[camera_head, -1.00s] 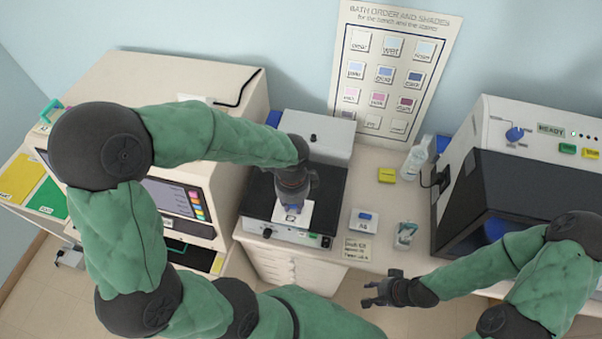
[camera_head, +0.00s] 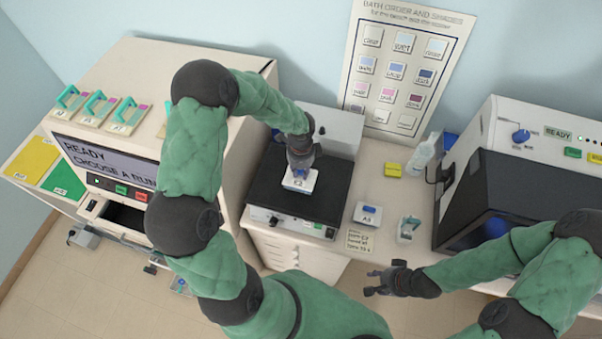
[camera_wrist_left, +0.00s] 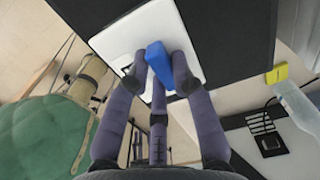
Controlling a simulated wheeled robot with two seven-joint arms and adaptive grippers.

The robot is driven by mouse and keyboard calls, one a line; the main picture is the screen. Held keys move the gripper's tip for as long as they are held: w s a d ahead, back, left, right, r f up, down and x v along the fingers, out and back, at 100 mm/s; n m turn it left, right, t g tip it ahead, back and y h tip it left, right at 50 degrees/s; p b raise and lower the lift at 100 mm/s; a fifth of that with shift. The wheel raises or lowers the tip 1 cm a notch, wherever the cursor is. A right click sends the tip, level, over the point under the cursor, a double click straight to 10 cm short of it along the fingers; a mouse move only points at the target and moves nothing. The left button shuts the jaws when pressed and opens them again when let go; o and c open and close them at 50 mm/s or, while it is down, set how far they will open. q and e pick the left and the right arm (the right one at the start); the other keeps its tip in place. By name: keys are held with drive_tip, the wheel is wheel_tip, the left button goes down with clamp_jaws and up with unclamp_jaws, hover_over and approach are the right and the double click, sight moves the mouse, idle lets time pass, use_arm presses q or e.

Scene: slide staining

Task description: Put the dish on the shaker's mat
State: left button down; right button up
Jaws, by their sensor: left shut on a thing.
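A white dish (camera_head: 297,183) with a blue handle is held by my left gripper (camera_head: 300,168) over the black mat (camera_head: 325,203) of the shaker, left of its middle. In the left wrist view my fingers (camera_wrist_left: 160,85) close around the blue handle (camera_wrist_left: 158,60). The white dish (camera_wrist_left: 127,38) lies flat against or just above the black mat (camera_wrist_left: 235,35); I cannot tell if it touches. My right gripper (camera_head: 374,283) is empty, its fingers apart, in front of the bench.
The large machine (camera_head: 110,165) stands left of the shaker.

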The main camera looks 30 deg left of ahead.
sight(301, 175)
use_arm(q)
drive_tip(key=shift+w+a+f, duration=0.15)
drive_tip(key=shift+w+f, duration=0.1)
drive_tip(key=shift+f, duration=0.35)
wheel_tip(301, 175, down, 2)
drive_tip(key=shift+f+p, duration=0.1)
drive_tip(key=shift+p, duration=0.45)
drive_tip(key=shift+w+f, duration=0.15)
drive_tip(key=shift+f, duration=0.1)
drive_tip(key=shift+f, duration=0.15)
drive_tip(key=c, duration=1.1)
unclamp_jaws()
drive_tip(key=shift+o, duration=0.2)
